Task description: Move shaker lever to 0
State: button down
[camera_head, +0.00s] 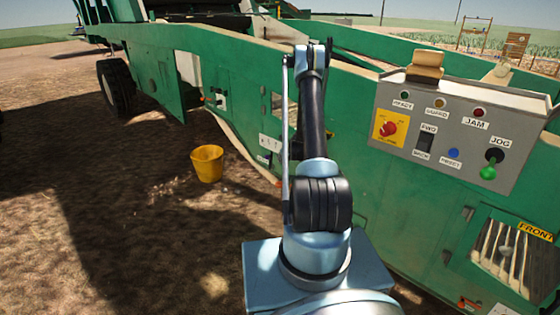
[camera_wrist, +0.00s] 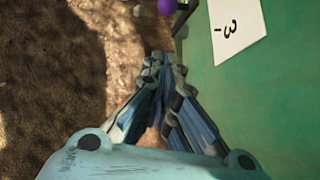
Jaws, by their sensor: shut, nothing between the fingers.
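A purple knob (camera_wrist: 167,6) shows at the top edge of the wrist view, partly cut off. A dark rod (camera_wrist: 183,18) runs beside it, perhaps the shaker lever. In the head view, a white plate (camera_head: 270,143) with small marks sits on the machine's green side, left of my arm. My gripper and the lever cannot be made out there.
The green machine (camera_head: 375,165) runs along the back and right. A control box (camera_head: 455,130) with lights, a red rotary switch and a green jog knob is mounted at right. A yellow bucket (camera_head: 207,163) stands on bare ground at left. A green door (camera_head: 168,85) stands open.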

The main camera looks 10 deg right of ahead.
jog(key=w+a+f, duration=0.4)
jog(key=w+f, duration=0.1)
jog(key=w, duration=0.3)
jog(key=shift+w+f, duration=0.15)
jog(key=shift+f, duration=0.1)
jog(key=shift+d, duration=0.15)
